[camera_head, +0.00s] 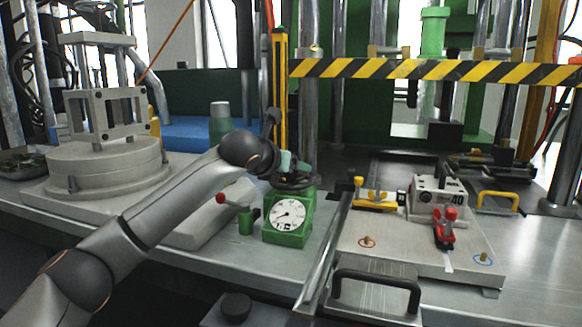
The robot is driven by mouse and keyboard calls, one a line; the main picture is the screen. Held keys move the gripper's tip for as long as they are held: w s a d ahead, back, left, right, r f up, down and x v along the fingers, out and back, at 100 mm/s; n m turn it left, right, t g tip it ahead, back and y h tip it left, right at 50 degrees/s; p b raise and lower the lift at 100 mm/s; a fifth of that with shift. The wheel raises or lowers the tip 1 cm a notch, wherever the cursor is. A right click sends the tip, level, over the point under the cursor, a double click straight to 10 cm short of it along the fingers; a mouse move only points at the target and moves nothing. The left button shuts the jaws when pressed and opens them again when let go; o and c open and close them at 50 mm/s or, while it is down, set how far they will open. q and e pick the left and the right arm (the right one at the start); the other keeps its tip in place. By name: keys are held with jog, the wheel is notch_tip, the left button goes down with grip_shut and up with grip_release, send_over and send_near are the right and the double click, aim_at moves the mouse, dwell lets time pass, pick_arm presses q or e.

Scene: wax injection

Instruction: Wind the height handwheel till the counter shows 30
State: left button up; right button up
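A green box (288,239) with a round white dial (288,213) on its front stands on the steel bench, left of the centre plate. The dial has a thin pointer and a small dark counter window low on its face; its digits are too small to read. My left gripper (294,181) is right above the box, pointing down towards its top. Dark round parts show there, but I cannot tell the handwheel from the gripper, or whether the fingers are open or shut on it. A red-knobbed lever (222,198) sticks out left of the box. My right gripper is not in view.
A yellow post (280,90) stands just behind the box. Right of it is a plate (400,245) with a black handle (375,287), a red clamp (446,230) and a block marked 40 (437,198). A striped bar (430,71) crosses above. A round grey stand (105,165) is left.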

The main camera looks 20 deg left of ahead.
pick_arm(q)
grip_shut()
dwell(0.7)
